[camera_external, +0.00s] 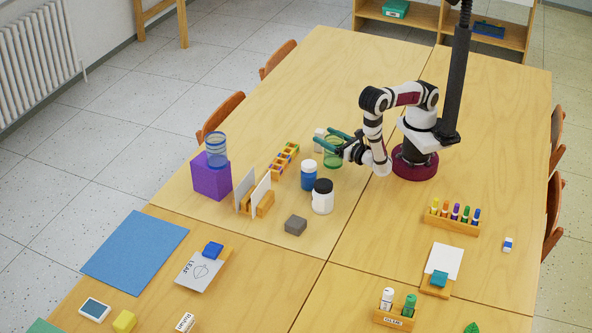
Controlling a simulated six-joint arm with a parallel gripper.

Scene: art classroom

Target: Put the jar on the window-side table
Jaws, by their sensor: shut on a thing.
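My gripper (325,139) has two green fingers and is shut around a clear green jar (333,158). The jar is upright near the middle of the joined wooden tables; I cannot tell whether its base touches the tabletop. Other jar-like containers stand nearby: a white one with a black lid (322,199), a blue one with a white lid (308,177) and a clear blue one (216,150) on a purple block (211,178). No window shows; a radiator is on the left wall, and the back left tabletop (330,70) is on that side.
A divided wooden tray (284,160), upright cards in a holder (262,200) and a grey block (296,225) are close by. A marker rack (452,219) stands at the right. The far left tabletop is clear.

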